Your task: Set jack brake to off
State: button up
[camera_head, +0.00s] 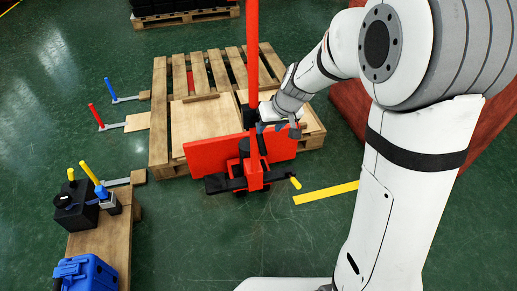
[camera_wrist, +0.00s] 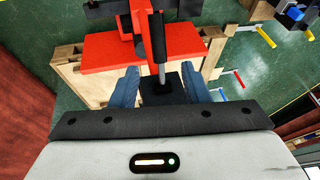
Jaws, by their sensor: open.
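The red jack (camera_head: 228,152) stands at the front edge of a wooden pallet, with a tall red post (camera_head: 252,50). A black arm with a yellow tip (camera_head: 296,182) sticks out low at its right. In the wrist view the jack's red body (camera_wrist: 100,53) shows beyond my gripper. A lever with a black grip (camera_wrist: 158,35) and a metal rod rises from a black block (camera_wrist: 175,75). I cannot tell for sure whether it is the brake. My gripper (camera_wrist: 160,88) is open, its blue-grey fingers on either side of the block and rod base. It also shows beside the post (camera_head: 280,122).
Levers with red (camera_head: 96,115), blue (camera_head: 108,88) and yellow (camera_head: 89,172) handles stand at the left. A wooden bench (camera_head: 105,250) holds black and blue boxes. A yellow floor stripe (camera_head: 325,193) lies on clear green floor.

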aim_at(262, 139)
jog(key=b+x, duration=0.3)
jog(key=x, duration=0.7)
jog(key=shift+w+f, duration=0.15)
jog(key=shift+w, duration=0.05)
jog(key=shift+c, duration=0.2)
